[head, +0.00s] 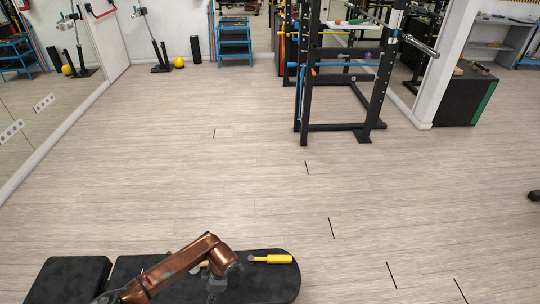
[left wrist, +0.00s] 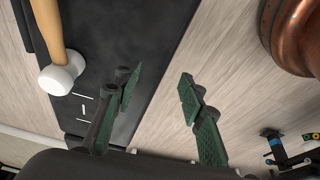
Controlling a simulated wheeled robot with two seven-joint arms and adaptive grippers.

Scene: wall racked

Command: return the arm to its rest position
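My left arm, copper-coloured, comes in from the bottom left of the head view and reaches over a black padded bench (head: 275,285). Its gripper (head: 216,286) hangs at the arm's end over the bench, small and dark there. In the left wrist view the two green-padded fingers of my left gripper (left wrist: 161,78) stand wide apart with nothing between them. A mallet (left wrist: 62,74) with a white head and wooden handle lies on the bench to the left of the fingers, apart from them. My right gripper is in neither view.
A yellow-handled tool (head: 274,259) lies near the bench's right end, just right of the arm. A black power rack (head: 303,100) stands at the back right. The wooden floor between is clear.

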